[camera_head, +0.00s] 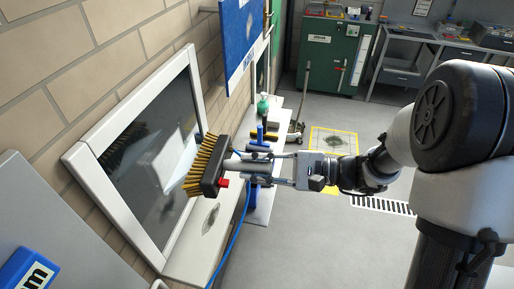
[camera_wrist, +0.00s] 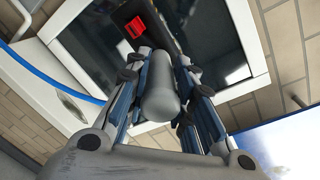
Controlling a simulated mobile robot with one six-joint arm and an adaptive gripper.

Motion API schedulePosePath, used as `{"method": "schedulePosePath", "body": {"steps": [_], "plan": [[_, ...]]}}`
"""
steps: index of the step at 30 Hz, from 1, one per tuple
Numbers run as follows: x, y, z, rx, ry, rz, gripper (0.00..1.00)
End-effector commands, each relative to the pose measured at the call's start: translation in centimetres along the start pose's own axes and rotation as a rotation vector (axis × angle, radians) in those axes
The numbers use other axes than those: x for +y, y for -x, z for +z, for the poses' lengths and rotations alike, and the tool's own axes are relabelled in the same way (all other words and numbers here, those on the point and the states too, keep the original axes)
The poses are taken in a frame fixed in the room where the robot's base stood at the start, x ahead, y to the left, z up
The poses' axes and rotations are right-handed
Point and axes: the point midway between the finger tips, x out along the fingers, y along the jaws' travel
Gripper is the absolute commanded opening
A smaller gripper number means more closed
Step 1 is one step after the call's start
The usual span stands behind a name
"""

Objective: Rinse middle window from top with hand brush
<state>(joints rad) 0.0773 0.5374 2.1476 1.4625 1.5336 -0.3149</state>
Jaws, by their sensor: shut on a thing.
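The hand brush (camera_head: 212,166) has a black block, yellow bristles, a red part and a grey handle. My gripper (camera_head: 262,167) is shut on its handle, which also shows between the fingers in the wrist view (camera_wrist: 160,98). The bristles face left towards the window (camera_head: 122,106), which has a white frame and dark glass. They are close to its right side; I cannot tell whether they touch. The brush's reflection shows in the glass. In the wrist view, the window (camera_wrist: 242,30) lies behind the brush, whose red part (camera_wrist: 135,26) is visible. The bristles are hidden there.
A blue hose (camera_head: 236,232) runs down below the brush. A white ledge (camera_head: 197,246) lies under the window. A blue banner (camera_head: 238,40) hangs beyond it, with a green bottle (camera_head: 262,104) farther back. A green cabinet (camera_head: 330,62) stands behind. The floor at right is open.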

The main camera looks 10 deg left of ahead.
Motion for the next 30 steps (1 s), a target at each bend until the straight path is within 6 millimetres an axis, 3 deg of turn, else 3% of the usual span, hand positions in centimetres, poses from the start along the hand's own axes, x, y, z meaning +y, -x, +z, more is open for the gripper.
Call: {"method": "schedulePosePath", "body": {"steps": [3, 7, 30], "plan": [[-2.2, 0.2, 0.7, -0.007, -0.001, -0.074, 0.0], [-3.4, 0.3, 0.9, -0.007, -0.001, -0.115, 0.0], [-4.2, -4.8, 0.9, -0.008, -0.001, -0.122, 0.0]]}}
